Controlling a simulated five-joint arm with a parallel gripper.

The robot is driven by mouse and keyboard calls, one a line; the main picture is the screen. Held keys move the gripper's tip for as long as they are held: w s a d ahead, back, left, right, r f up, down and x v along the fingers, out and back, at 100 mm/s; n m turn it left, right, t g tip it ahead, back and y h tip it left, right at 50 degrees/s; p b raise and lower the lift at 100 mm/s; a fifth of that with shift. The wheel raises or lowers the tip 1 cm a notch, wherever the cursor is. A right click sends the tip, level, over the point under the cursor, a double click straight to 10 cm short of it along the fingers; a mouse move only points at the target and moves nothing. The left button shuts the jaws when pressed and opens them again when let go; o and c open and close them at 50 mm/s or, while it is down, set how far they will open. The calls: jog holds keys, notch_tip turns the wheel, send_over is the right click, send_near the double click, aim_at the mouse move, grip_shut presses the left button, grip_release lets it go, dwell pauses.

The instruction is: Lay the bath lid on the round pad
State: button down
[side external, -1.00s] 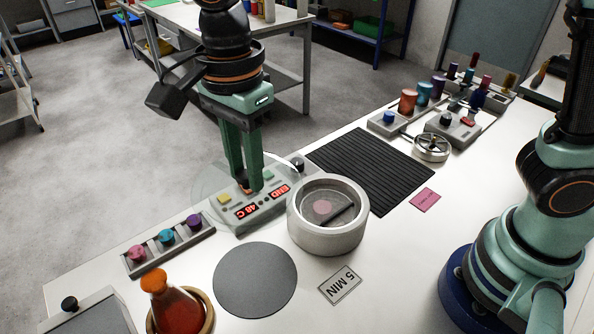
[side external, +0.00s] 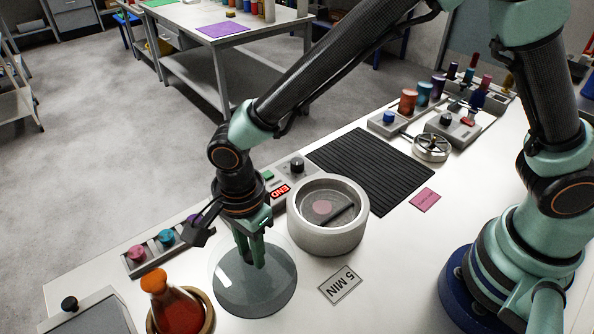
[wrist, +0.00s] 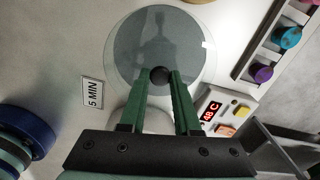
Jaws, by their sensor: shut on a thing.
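The bath lid (side external: 226,266) is a clear disc with a black knob (wrist: 160,75). My gripper (side external: 256,264) is shut on the knob, its fingers pointing down. The lid is over the grey round pad (side external: 272,292), which shows through it. In the wrist view the lid's clear rim (wrist: 211,48) reaches a little beyond the pad (wrist: 150,35). I cannot tell whether the lid touches the pad or hangs just above it. The round bath (side external: 327,230) stands open behind and right of the pad, with a pink disc inside.
A flask of red liquid (side external: 178,311) stands in a ring at the front left. A "5 MIN" card (side external: 340,285) lies right of the pad. The control box (side external: 281,191) and a rack of coloured knobs (side external: 165,242) are behind. A black ribbed mat (side external: 372,170) lies further right.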

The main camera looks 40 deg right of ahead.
jog(key=shift+f, duration=1.85)
jog(key=shift+f, duration=0.1)
jog(key=c, duration=0.6)
grip_release()
